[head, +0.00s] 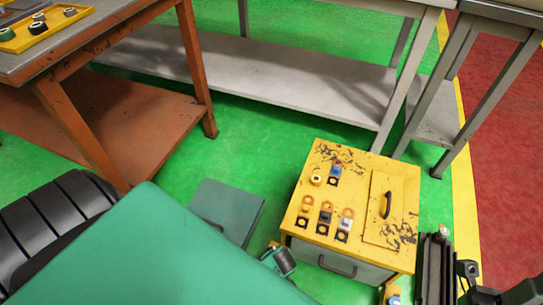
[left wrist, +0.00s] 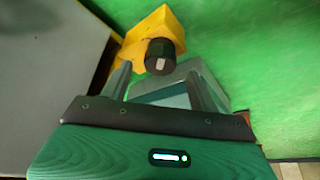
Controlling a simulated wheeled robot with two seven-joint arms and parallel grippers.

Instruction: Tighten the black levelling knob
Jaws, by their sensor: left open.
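The black levelling knob (left wrist: 159,56) has a pale mark on its face and stands on a yellow bracket (left wrist: 170,22) in the left wrist view. In the head view the dark knob (head: 284,262) shows low beside the yellow cabinet (head: 342,246). My left gripper (left wrist: 159,69) is open, its two fingers spread to either side of the knob's line. The knob appears beyond the fingertips; I cannot tell whether they reach around it. In the head view my large green left housing (head: 190,250) hides the fingers. Dark parts of what looks like my right arm (head: 436,268) show at the lower right.
The cabinet top carries several small coloured parts and a panel with a black handle (head: 386,205). A teal box (head: 228,208) lies on the green floor left of it. An orange bench (head: 125,110) stands at the left, and a grey table with a shelf (head: 270,80) behind.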

